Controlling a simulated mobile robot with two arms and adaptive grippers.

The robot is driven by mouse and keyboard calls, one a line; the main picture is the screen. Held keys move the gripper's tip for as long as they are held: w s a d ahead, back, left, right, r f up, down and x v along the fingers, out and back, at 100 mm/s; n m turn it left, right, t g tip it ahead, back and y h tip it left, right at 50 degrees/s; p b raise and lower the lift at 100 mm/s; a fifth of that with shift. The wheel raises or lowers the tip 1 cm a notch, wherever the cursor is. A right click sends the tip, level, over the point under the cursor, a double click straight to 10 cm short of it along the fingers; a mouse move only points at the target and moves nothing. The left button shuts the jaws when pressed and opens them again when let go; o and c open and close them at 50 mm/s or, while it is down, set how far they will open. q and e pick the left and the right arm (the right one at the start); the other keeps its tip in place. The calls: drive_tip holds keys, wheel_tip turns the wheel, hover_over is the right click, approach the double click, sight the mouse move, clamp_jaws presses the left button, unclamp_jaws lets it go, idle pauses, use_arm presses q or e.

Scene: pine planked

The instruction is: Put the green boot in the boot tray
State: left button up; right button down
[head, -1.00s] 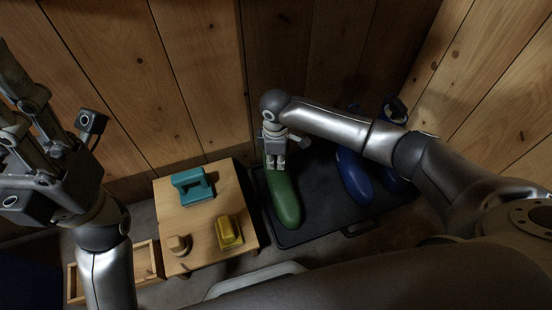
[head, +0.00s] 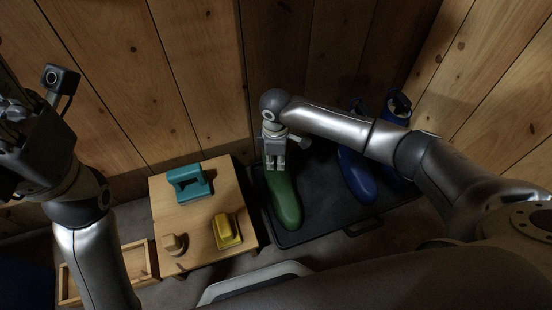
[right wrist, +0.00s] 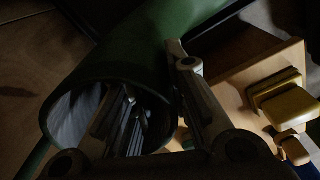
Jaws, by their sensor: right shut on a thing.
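The green boot (head: 285,203) is over the left part of the black boot tray (head: 318,222), toe toward me. It looks upright, but I cannot tell whether its sole touches the tray. My right gripper (head: 275,168) is shut on the boot's upper rim. In the right wrist view the green boot (right wrist: 112,60) shows its open top, with one finger inside and one outside the wall, the gripper (right wrist: 155,95) straddling it. My left gripper (head: 22,110) is raised at the left edge, dark and partly cut off, away from the boot.
Blue boots (head: 357,175) stand in the tray's right part, partly hidden by my right arm. A small wooden table (head: 205,218) left of the tray holds a teal brush-like thing (head: 188,184), a yellow one (head: 228,232) and a small wooden one (head: 174,244). Plank walls stand behind.

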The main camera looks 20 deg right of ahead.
drive_tip(key=shift+f, duration=0.3)
drive_tip(key=c, duration=1.3)
unclamp_jaws()
